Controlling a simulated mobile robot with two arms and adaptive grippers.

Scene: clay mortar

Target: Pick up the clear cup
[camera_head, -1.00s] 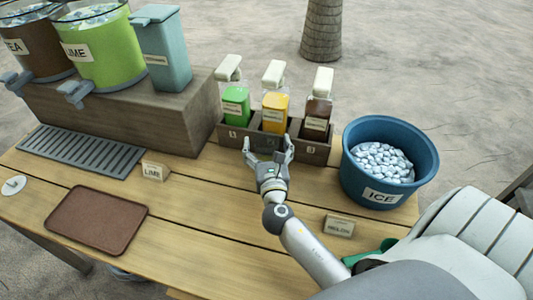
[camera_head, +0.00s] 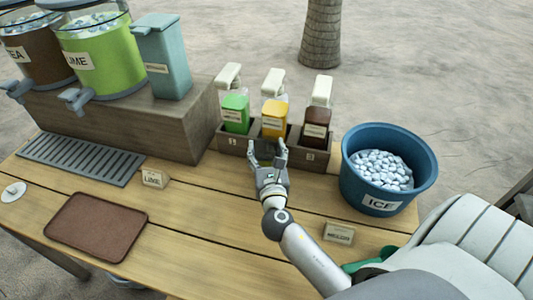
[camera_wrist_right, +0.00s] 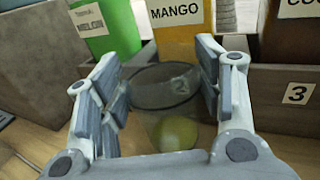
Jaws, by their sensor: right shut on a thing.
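The clear cup (camera_wrist_right: 165,88) is a see-through, greyish vessel between the fingers of my right gripper in the right wrist view. In the head view the cup (camera_head: 264,150) is a small dark, glassy shape at the fingertips. My right gripper (camera_head: 267,152) is shut on the cup in front of the bottle rack; its two fingers also show on either side of the cup in the wrist view (camera_wrist_right: 165,85). A yellow-green round patch shows in or through the cup's lower part; I cannot tell which. My left gripper is not in view.
A wooden rack (camera_head: 232,143) with green, yellow and brown bottles stands just behind the cup. A blue ice bucket (camera_head: 350,175) is to the right. A brown tray (camera_head: 97,226), a grey drip grate (camera_head: 80,158) and drink dispensers (camera_head: 100,60) are to the left.

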